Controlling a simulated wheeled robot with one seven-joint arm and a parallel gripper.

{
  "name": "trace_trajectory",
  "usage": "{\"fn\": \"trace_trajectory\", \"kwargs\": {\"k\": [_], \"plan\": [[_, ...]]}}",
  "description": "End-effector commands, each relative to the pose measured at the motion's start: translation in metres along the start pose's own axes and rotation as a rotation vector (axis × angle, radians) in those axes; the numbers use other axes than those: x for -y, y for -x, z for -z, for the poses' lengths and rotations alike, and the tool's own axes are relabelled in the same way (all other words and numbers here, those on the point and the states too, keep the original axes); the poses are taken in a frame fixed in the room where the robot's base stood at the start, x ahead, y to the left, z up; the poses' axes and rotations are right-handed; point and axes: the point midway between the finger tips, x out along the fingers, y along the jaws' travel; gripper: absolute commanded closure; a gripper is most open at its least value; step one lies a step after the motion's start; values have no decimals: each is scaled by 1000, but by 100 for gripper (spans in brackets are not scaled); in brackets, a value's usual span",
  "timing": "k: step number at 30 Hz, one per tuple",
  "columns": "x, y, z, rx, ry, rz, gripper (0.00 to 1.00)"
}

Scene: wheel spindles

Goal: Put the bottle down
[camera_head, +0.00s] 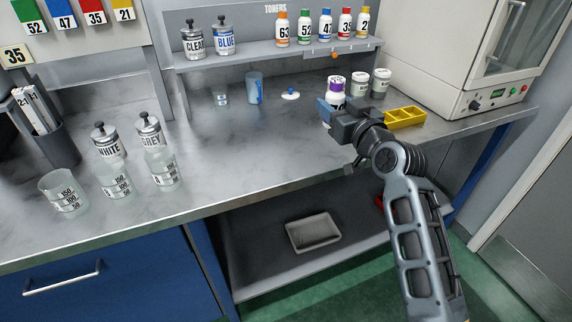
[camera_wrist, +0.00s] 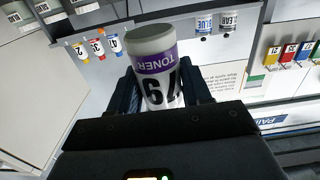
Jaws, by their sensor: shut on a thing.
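The bottle (camera_head: 336,87) is a white toner bottle with a purple label, at the back right of the counter in the head view. In the wrist view the bottle (camera_wrist: 153,62) stands between the two dark fingers, its label lettering upside down and its grey-white end toward the top of the picture. My gripper (camera_head: 334,108) is shut on it from the front. The gripper (camera_wrist: 160,97) also shows in the wrist view, one finger on each side.
A toner shelf (camera_head: 280,50) is behind. The middle counter is clear.

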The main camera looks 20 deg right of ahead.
Motion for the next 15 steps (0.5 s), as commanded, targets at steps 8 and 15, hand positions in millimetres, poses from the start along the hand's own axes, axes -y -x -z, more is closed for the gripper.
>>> {"fn": "trace_trajectory", "kwargs": {"k": [8,15], "plan": [[58,4,-30,7,0,7,86],[98,6,-58,3,1,3,86]]}}
